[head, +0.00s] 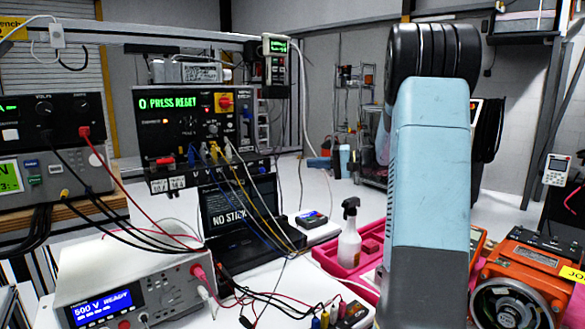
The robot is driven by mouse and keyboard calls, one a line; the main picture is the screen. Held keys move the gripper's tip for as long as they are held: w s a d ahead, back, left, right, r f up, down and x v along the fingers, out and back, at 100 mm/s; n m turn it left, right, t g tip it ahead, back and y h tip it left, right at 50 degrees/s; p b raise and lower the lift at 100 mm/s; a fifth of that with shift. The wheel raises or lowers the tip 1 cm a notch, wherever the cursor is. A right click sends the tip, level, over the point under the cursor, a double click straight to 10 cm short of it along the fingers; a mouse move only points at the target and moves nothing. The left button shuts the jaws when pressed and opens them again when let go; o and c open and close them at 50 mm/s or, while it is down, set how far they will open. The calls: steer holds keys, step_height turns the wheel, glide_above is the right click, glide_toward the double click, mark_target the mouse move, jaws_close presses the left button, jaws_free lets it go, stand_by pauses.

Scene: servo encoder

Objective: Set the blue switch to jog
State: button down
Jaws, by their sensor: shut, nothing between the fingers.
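I cannot make out a blue switch for certain. At the right edge, an orange machine (535,268) carries a yellow label (572,274) that starts with "JO" and is cut off by the frame. Its round dark face (503,306) points towards me. My light blue arm stands upright right of the middle and hides what is behind it. My gripper is not in view.
A black panel (160,130) reads "0 PRESS RESET", with a red knob on yellow (224,102). A white meter (150,283) reads "500 V READY". Cables cross the white bench.

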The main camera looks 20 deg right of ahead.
mark_target(261, 170)
steer(key=s+a+x, duration=0.1)
steer(key=s+x, duration=0.1)
steer(key=x, duration=1)
steer(key=shift+a+f, duration=0.25)
steer(key=shift+a, duration=0.2)
steer(key=shift+s+d, duration=0.1)
steer(key=shift+s, duration=0.05)
